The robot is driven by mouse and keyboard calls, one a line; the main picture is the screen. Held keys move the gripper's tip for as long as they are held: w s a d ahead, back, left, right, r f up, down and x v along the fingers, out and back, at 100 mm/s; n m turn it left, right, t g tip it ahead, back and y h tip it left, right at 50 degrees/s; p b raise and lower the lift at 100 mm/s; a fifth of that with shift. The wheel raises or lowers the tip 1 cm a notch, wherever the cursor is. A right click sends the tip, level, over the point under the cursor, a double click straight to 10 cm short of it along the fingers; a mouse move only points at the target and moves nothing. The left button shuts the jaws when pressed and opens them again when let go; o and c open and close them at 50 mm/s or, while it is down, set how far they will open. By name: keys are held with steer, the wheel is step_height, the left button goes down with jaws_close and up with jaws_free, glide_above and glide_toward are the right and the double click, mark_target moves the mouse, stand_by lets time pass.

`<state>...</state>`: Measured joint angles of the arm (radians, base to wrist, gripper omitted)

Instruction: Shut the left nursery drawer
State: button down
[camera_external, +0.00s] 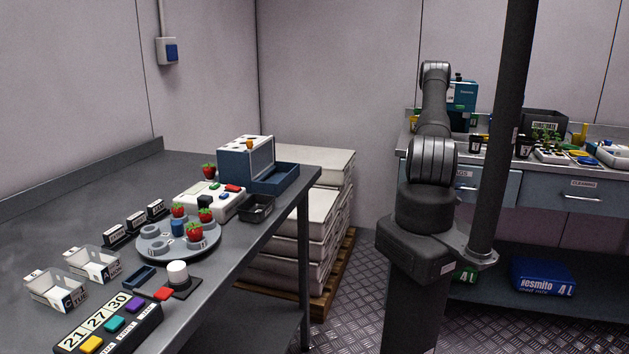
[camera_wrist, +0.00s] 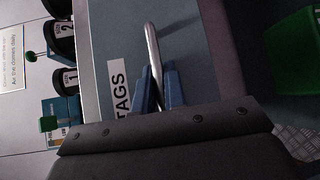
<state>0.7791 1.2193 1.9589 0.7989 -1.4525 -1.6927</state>
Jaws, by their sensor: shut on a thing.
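The left drawer (camera_external: 508,188) is under the back bench, its grey-blue front partly hidden by my arm and the dark pole. In the wrist view its front (camera_wrist: 188,28) bears a white "TAGS" label (camera_wrist: 119,88) and a metal bar handle (camera_wrist: 152,45). My gripper (camera_wrist: 159,88) has its two blue fingers on either side of the handle, shut on it. In the external view my arm hides the gripper. How far the drawer stands out from the bench is hard to tell.
A second drawer labelled "CLEANING" (camera_external: 583,197) is to the right. The bench top (camera_external: 418,141) carries black pots, a dark crate (camera_external: 545,122) and plants. A green thing (camera_wrist: 296,55) shows at the wrist view's right.

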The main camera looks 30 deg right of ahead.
steer(key=shift+w+d, duration=1.3)
steer(key=shift+w, duration=0.05)
steer(key=c, duration=1.8)
jaws_free()
steer(key=shift+o, duration=0.2)
steer(key=shift+r, duration=0.1)
steer(key=a+r, duration=0.2)
steer(key=a, duration=1.5)
steer(key=shift+a+r, duration=0.15)
